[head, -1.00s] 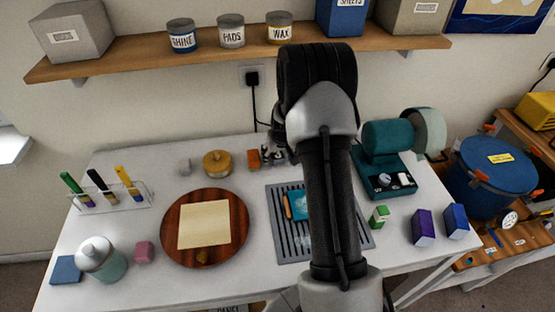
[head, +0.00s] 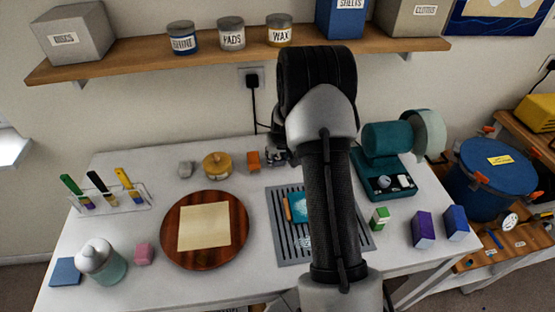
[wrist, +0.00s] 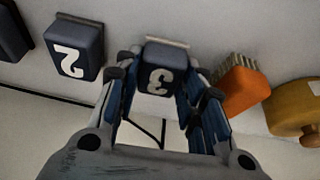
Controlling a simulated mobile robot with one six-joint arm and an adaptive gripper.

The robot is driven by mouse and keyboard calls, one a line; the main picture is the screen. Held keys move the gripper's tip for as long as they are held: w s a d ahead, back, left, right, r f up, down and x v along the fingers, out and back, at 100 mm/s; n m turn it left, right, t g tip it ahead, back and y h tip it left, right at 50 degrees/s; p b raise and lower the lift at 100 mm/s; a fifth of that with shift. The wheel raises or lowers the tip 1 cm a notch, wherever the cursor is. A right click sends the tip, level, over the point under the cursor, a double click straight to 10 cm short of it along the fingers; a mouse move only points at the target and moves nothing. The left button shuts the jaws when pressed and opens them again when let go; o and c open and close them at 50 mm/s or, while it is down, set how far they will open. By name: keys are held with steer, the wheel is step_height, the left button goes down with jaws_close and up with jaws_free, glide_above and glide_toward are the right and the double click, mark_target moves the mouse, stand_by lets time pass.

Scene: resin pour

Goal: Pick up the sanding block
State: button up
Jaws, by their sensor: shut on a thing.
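In the wrist view my gripper (wrist: 157,64) is shut on a dark blue-grey block marked 3 (wrist: 158,82), with one finger on each side of it. A light strip shows along the block's far edge. A like block marked 2 (wrist: 74,50) stands apart to the left, and part of another dark block (wrist: 12,35) shows at the left edge. In the head view only a small part of my gripper (head: 278,155) shows at the back of the table; my arm hides the held block. I cannot tell whether the block touches the table.
An orange brush (wrist: 240,87) and a round yellow-brown tin (wrist: 298,105) stand close beside my gripper. A grey slotted mat (head: 290,248), a teal machine (head: 383,180) and a round wooden board (head: 175,240) take up the table. A shelf (head: 235,58) hangs above.

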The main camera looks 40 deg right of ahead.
mark_target(278, 157)
steer(key=shift+r, duration=0.15)
step_height(278, 157, up, 20)
steer(key=p, duration=0.4)
steer(key=shift+p, duration=0.3)
steer(key=o, duration=0.5)
steer(key=c, duration=0.4)
steer(key=shift+f, duration=0.2)
